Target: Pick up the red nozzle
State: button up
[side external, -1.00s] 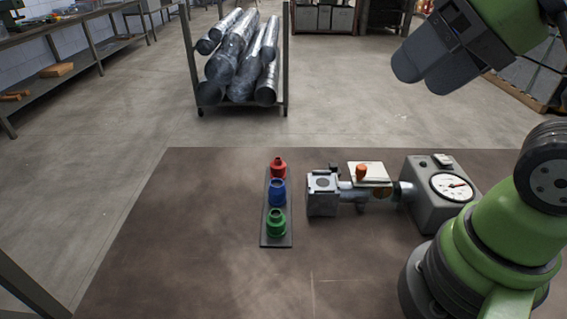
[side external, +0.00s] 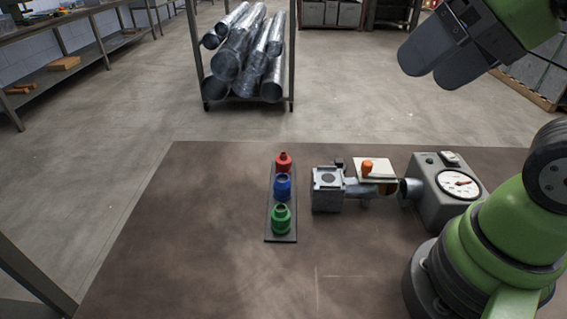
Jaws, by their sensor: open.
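The red nozzle (side external: 283,163) stands upright at the far end of a dark narrow tray (side external: 281,239) on the brown table. A blue nozzle (side external: 282,187) and a green nozzle (side external: 281,219) stand in line in front of it on the same tray. My gripper (side external: 430,72) is at the upper right, high above the table and well to the right of the red nozzle. Its dark fingers are open and I see nothing between them. The lower part of the red nozzle is partly hidden behind the blue one.
Right of the tray is a grey clamp block (side external: 328,190) joined by a pipe to a grey box with a round dial (side external: 459,184). An orange knob (side external: 368,166) stands by a pale plate there. The table (side external: 190,230) left of the tray is clear. A cart with metal ducts (side external: 243,60) stands behind.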

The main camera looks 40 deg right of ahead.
jog(key=w+d+g, duration=0.1)
jog(key=w+g, duration=0.2)
jog(key=w, duration=0.8)
jog(key=n+g+h, duration=0.2)
jog(key=g, duration=0.1)
send_over(284, 154)
jog(key=s, duration=0.2)
notch_tip(284, 154, down, 14)
jog(key=shift+n+g, duration=0.4)
jog(key=shift+g, duration=0.2)
jog(key=f, duration=0.3)
jog(key=w+f, duration=0.1)
jog(key=f, duration=0.2)
jog(key=w+f, duration=0.1)
jog(key=f, duration=0.3)
jog(key=shift+a+f, duration=0.1)
notch_tip(284, 154, down, 6)
jog(key=shift+s+r, duration=0.1)
jog(key=shift+r, duration=0.05)
jog(key=shift+c, duration=0.2)
jog(key=c, duration=1)
